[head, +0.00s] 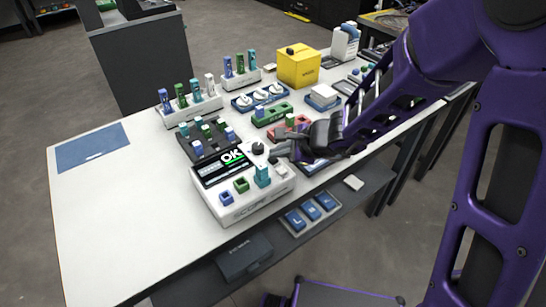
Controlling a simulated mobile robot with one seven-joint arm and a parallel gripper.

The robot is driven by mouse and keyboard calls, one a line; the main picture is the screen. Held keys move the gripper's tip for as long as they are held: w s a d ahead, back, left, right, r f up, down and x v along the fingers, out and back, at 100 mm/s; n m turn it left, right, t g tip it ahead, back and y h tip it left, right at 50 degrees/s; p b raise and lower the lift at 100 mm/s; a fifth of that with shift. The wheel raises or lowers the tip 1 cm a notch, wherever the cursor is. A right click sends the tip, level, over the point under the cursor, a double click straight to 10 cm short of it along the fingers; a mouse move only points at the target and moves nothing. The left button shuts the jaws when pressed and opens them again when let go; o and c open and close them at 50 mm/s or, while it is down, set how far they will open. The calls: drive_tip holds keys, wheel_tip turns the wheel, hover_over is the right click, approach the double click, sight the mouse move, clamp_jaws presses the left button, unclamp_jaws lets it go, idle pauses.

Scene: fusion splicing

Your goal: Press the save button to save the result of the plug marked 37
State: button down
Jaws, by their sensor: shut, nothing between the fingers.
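The white scope device (240,206) stands near the front edge of the table, its tilted screen (226,166) reading "OK" in white above a green line. A teal plug (262,176) stands upright in its front row, right of a green socket (241,184) and a blue socket (226,197). A black round knob (258,148) sits at its upper right, and a small pale button-like part (281,170) near its right end. My gripper (277,154) is shut and empty, just right of the knob; I cannot tell if it touches anything. No number 37 or save label is readable.
A dark rack (190,150) with several plugs stands behind the device. White plug racks (185,110) and a yellow box (299,66) are farther back. A blue mat (92,147) lies at the left; the table's left front is clear. A tray of blue blocks (309,215) sits below the front edge.

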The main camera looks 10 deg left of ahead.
sight(277, 163)
drive_tip(key=shift+r+p, duration=0.35)
drive_tip(key=shift+r, duration=0.4)
wheel_tip(277, 163, up, 5)
drive_tip(key=p, duration=0.4)
idle(0.6)
